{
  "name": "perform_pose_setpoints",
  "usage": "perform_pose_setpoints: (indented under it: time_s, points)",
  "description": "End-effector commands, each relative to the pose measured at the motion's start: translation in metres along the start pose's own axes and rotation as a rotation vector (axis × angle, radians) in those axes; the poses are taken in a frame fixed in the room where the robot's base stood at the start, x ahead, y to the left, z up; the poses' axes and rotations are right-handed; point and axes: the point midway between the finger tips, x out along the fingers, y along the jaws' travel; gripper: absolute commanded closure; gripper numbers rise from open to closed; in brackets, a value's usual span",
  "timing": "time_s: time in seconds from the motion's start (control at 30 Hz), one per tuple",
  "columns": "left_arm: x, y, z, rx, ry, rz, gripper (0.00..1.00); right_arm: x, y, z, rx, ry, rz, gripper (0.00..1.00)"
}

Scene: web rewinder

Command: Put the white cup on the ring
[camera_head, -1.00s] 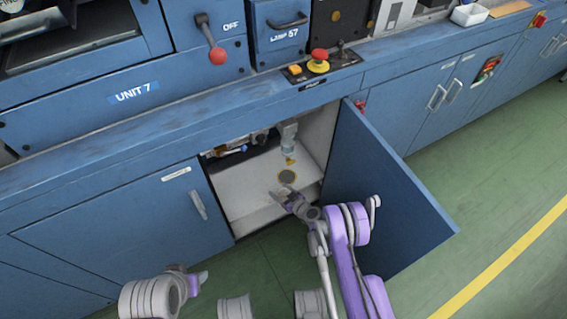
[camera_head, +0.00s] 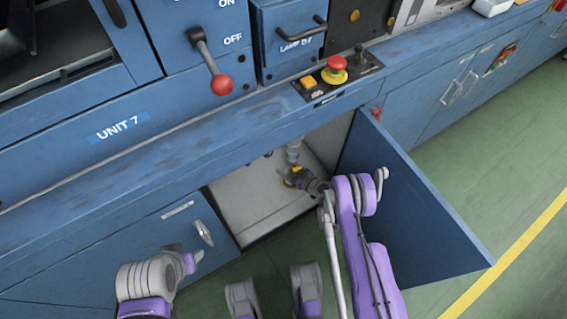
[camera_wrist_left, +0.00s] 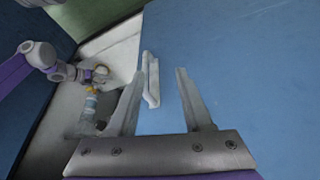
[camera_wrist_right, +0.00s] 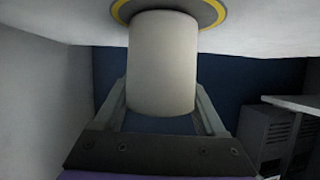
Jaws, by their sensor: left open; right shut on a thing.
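The white cup (camera_wrist_right: 162,65) is between the fingers of my right gripper (camera_wrist_right: 160,100), which is shut on it. In the right wrist view the cup's far end overlaps the yellow-edged ring (camera_wrist_right: 208,12); whether they touch I cannot tell. In the head view my right gripper (camera_head: 297,180) is inside the open cupboard and mostly hides the ring; I cannot make out the cup there. My left gripper (camera_wrist_left: 160,78) is open and empty, in front of a closed blue door with a pale handle (camera_wrist_left: 151,80).
The cupboard's open door (camera_head: 405,205) stands just right of my right arm. A pale cylinder (camera_head: 293,150) hangs at the cupboard's back, close behind my right gripper; it also shows in the left wrist view (camera_wrist_left: 90,102). The cupboard floor (camera_head: 250,205) is clear at front left.

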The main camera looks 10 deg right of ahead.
Motion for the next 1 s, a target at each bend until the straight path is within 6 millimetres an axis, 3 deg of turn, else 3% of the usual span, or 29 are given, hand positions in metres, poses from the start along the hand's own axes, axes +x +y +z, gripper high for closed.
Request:
perform_pose_setpoints:
  time_s: [0.47,0.5,0.6,1.0]
  points:
    - [0.0000,0.0000,0.0006,0.000,0.000,0.000,0.50,-0.0030,0.0019,0.0084,0.000,0.000,-0.001,0.82]
    - [0.0000,0.0000,0.0006,0.000,0.000,0.000,0.50,-0.0031,0.0019,0.0078,0.000,0.000,-0.001,0.20]
    - [0.0000,0.0000,0.0006,0.000,0.000,0.000,0.50,-0.0031,0.0018,0.0077,0.000,0.000,-0.001,0.02]
    - [0.0000,0.0000,0.0006,0.000,0.000,0.000,0.50,-0.0040,0.0012,0.0036,0.000,0.000,-0.001,0.00]
